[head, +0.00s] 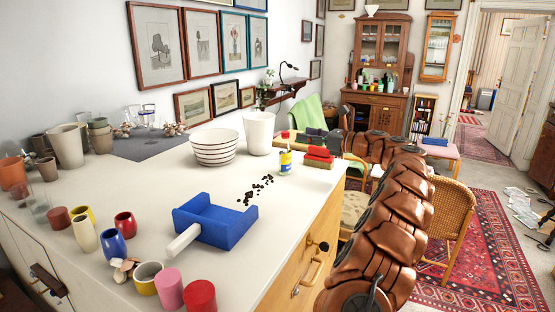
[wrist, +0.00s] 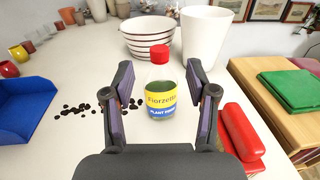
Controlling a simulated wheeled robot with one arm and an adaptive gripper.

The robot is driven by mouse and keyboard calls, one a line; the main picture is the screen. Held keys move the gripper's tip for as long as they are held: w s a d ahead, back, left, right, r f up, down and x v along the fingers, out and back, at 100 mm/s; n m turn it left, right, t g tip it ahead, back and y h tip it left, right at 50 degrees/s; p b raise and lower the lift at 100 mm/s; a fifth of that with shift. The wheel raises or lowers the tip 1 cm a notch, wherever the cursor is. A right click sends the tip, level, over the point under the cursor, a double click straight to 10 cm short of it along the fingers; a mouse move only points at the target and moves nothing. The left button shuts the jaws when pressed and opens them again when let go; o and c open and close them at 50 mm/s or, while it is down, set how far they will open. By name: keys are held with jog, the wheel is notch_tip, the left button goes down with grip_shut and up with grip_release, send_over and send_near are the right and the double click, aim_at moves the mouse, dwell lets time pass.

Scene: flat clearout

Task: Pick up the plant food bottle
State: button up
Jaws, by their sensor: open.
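The plant food bottle (wrist: 161,93) stands upright on the white counter in the wrist view. It is clear with green contents, a red cap and a yellow and blue label. It also shows in the head view (head: 285,162) near the counter's far right corner. My gripper (wrist: 160,84) is open, with one finger on each side of the bottle in the picture. A gap shows between each finger and the bottle, and I cannot tell how far the bottle is ahead of the fingertips.
A striped bowl (wrist: 150,37) and a white pot (wrist: 207,36) stand behind the bottle. Dark crumbs (wrist: 82,108) and a blue dustpan (wrist: 24,106) lie to its left.

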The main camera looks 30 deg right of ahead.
aim_at(285, 132)
jog(key=x, duration=0.2)
jog(key=p+x, duration=0.1)
jog(key=x, duration=0.2)
jog(key=p+x, duration=0.1)
jog(key=x, duration=0.2)
jog(key=shift+a+f, duration=0.1)
jog(key=shift+f, duration=0.3)
jog(key=shift+c, duration=0.2)
grip_shut()
